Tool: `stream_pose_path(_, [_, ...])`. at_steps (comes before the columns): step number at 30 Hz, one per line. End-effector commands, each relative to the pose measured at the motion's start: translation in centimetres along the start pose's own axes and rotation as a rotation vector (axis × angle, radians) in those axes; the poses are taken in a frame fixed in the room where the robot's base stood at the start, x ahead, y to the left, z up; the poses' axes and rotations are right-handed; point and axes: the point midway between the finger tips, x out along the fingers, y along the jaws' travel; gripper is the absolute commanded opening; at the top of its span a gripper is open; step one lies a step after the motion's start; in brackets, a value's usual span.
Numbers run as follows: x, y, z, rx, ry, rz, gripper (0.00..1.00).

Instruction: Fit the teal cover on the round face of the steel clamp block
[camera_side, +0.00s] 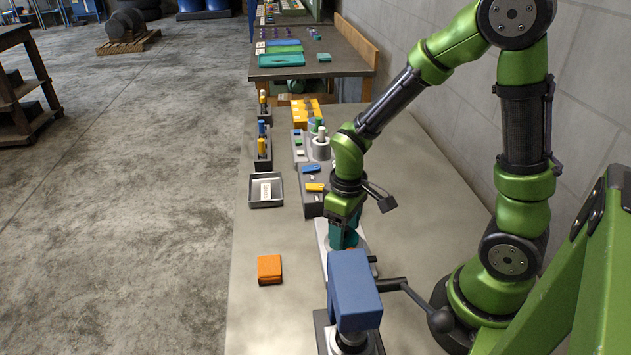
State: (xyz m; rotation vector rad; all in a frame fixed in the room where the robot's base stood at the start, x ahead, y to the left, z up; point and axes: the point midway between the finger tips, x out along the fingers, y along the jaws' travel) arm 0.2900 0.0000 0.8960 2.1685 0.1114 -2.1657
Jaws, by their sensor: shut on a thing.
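My gripper (345,212) points down over the work table and is shut on the teal cover (343,236). The cover hangs just below the fingers, above or against a pale steel base (322,240). A blue block-shaped head (354,290) stands in front, nearer the camera, and hides part of that area. The steel clamp block's round face cannot be made out clearly; whether the cover touches it, I cannot tell.
An orange block (269,269) lies on the table to the left. A grey tray (266,204) sits farther back. A lever with a dark ball knob (437,319) sticks out to the right of the blue head. Fixtures with coloured parts line the table's back left.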

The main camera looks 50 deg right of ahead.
Motion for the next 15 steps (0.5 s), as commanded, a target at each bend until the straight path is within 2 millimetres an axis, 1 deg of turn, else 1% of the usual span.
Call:
stream_pose_path(7, [0.48, -0.01, 0.02, 0.0, -0.001, 0.0, 0.32])
stream_pose_path(14, [0.5, 0.0, 0.01, 0.001, 0.0, 0.0, 0.32])
stream_pose_path(15, [0.5, 0.0, 0.01, 0.0, 0.0, 0.0, 0.7])
